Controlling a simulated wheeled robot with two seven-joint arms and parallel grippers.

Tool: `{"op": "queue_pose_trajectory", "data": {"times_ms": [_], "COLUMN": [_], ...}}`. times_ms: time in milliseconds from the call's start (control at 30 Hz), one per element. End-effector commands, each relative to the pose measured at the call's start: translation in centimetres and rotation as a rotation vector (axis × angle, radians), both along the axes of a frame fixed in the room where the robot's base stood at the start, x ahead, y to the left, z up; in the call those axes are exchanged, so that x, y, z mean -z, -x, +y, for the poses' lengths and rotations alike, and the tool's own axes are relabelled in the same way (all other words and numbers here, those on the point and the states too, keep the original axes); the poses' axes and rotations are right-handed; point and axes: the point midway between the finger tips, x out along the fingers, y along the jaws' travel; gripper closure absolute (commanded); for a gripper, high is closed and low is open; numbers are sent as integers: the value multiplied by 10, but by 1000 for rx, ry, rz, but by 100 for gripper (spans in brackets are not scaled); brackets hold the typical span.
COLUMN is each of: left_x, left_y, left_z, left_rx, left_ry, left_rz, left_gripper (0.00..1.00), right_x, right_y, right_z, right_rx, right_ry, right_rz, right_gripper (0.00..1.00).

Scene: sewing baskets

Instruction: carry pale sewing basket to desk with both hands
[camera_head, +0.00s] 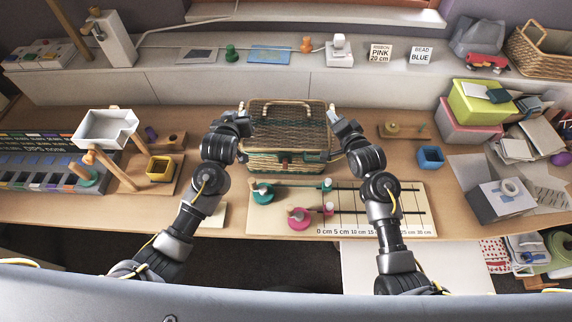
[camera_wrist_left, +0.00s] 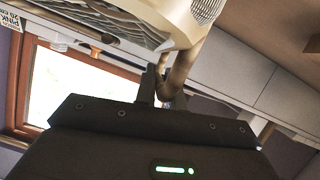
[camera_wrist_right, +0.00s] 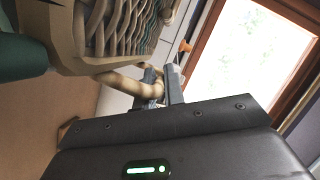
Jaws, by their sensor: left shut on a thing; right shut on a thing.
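The pale sewing basket (camera_head: 287,135) is woven, with a green band near its base, and is at the back middle of the desk (camera_head: 225,185). My left gripper (camera_head: 242,112) is at its left side, shut on a curved side handle (camera_wrist_left: 180,75). My right gripper (camera_head: 332,112) is at its right side, shut on the other handle (camera_wrist_right: 130,82). The basket looks level. I cannot tell whether its base touches the desk. The wrist views show only parts of the basket above each gripper.
A measuring board (camera_head: 350,222) with teal and pink spools lies in front of the basket. A raised shelf runs behind.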

Motion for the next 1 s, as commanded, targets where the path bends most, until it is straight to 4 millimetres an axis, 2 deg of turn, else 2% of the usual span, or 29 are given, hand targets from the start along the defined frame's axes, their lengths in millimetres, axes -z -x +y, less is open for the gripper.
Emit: {"op": "queue_pose_trajectory", "data": {"times_ms": [67,100,233,500,633,767,1000], "left_x": [8,5,5,5,2,-6,-25], "left_y": [-1,0,0,0,8,27,75], "left_z": [2,2,1,1,0,1,4], "left_rx": [-4,-4,-3,-1,0,0,-1], "left_ry": [1,-1,0,0,0,1,3], "left_rz": [-3,0,1,0,-1,-1,-1], "left_gripper": [100,85,68,68,68,68,68], "right_x": [8,6,5,5,5,5,5], "right_y": [-1,-1,0,0,0,0,0], "right_z": [-2,-2,-1,0,0,0,0], "right_rx": [4,4,3,1,1,0,0], "right_ry": [0,1,1,0,0,0,0], "right_rz": [-4,-1,0,-1,-1,0,0], "right_gripper": [100,85,68,68,68,68,68]}}
